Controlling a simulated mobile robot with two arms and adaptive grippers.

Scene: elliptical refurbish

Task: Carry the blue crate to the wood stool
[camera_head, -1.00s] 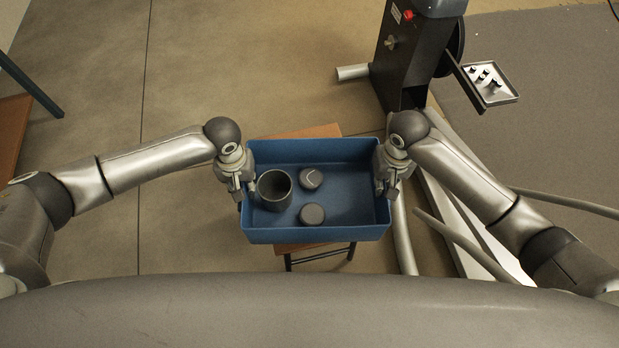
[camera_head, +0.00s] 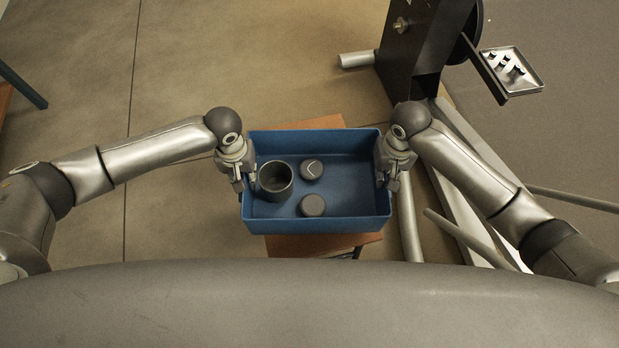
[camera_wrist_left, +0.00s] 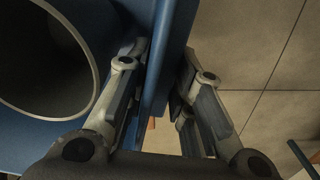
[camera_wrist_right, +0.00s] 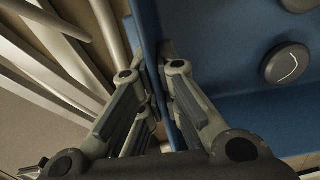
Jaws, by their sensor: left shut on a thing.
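The blue crate (camera_head: 330,210) hangs level between my two grippers in the head view. It holds a dark grey cup (camera_head: 275,181) and two dark round pieces (camera_head: 312,169). My left gripper (camera_head: 243,180) is shut on the crate's left wall, which also shows in the left wrist view (camera_wrist_left: 172,60). My right gripper (camera_head: 389,178) has its fingers on both sides of the right wall (camera_wrist_right: 155,60) and looks shut on it. The wood stool (camera_head: 290,246) is below the crate and mostly hidden by it; brown seat parts show behind and in front.
A black machine (camera_head: 420,50) with grey tubular legs (camera_head: 408,225) stands close on the right. A small tray (camera_head: 512,72) sticks out from it. Tiled floor (camera_head: 180,70) is free on the left and behind. A brown surface with a dark bar (camera_head: 22,88) is at the far left.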

